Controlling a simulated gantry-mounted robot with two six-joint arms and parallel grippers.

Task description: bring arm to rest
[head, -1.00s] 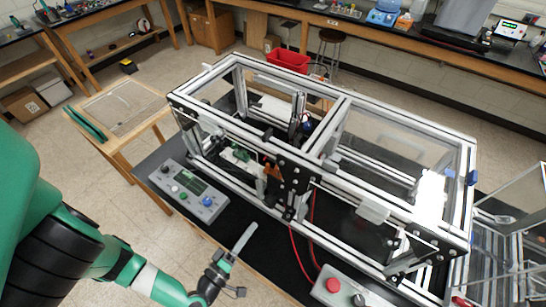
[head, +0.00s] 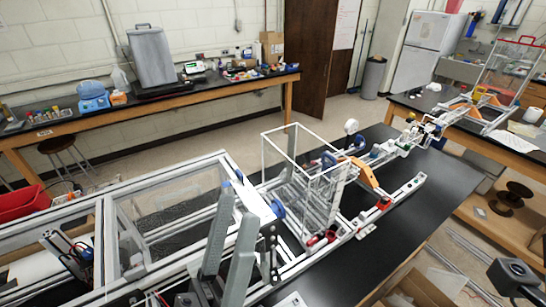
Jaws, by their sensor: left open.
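My left gripper (head: 237,202) shows at the lower middle of the head view. Its two long grey fingers point up and stand apart, with nothing between them. The fingers stand in front of the near right end of the extrusion frame (head: 140,184) and hide part of it. I cannot tell whether they touch it. My right gripper cannot be made out.
On the black bench (head: 440,195), right of the fingers, stands a clear box-like rack (head: 300,165) with blue and red fittings. An orange bracket (head: 364,175) and rails continue to the right. Bare black bench top lies in front of the rails.

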